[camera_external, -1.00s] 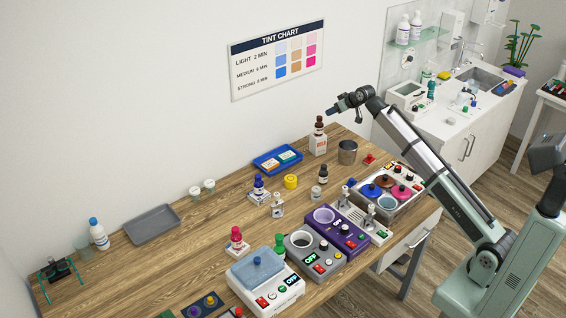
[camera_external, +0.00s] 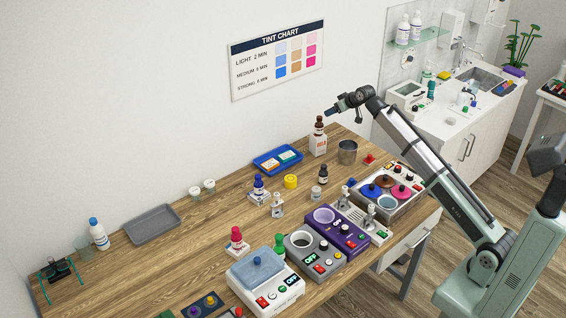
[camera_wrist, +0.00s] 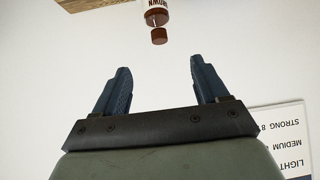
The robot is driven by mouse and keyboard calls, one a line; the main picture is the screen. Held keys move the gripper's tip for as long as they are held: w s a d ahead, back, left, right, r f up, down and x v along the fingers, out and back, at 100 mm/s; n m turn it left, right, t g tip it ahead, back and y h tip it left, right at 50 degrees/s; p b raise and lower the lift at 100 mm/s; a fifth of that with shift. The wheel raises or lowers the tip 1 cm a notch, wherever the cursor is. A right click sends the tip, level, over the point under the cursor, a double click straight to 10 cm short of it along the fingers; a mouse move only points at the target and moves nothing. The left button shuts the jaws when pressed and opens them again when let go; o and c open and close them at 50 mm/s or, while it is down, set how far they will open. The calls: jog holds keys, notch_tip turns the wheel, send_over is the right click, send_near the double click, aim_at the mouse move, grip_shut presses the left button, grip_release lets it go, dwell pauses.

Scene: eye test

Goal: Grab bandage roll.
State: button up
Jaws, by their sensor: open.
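A yellow, roll-shaped object (camera_external: 290,181) stands on the wooden table, right of the blue bottle; it looks most like the bandage roll, but it is too small to be sure. My gripper (camera_external: 333,110) is high above the table's far end, near the wall, well above and to the right of the yellow roll. In the wrist view my gripper (camera_wrist: 160,75) has its two fingers wide apart with nothing between them. The roll does not show in the wrist view.
A brown-capped bottle (camera_external: 319,125) on a white box stands below my gripper; its cap also shows in the wrist view (camera_wrist: 158,35).

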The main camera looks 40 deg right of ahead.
jog(key=s+a+f+n+g+y, duration=0.1)
jog(key=s+a+f+n, duration=0.1)
jog(key=a, duration=1)
jog(key=s+a+f+n+g+y, duration=0.1)
jog(key=s+a+f, duration=0.1)
jog(key=a, duration=1)
jog(key=n+g+h, duration=0.2)
jog(key=n+g, duration=0.1)
jog(key=g, duration=0.3)
send_near(317, 189)
jog(key=f, duration=0.4)
jog(key=w+f, duration=0.1)
jog(key=f, duration=0.2)
jog(key=shift+w+a+f, duration=0.1)
jog(key=shift+a, duration=0.2)
jog(key=shift+w+a+f, duration=0.1)
jog(key=shift+f, duration=1.2)
jog(key=shift+w+f, duration=0.1)
jog(key=shift+f, duration=1.2)
jog(key=c, duration=1.1)
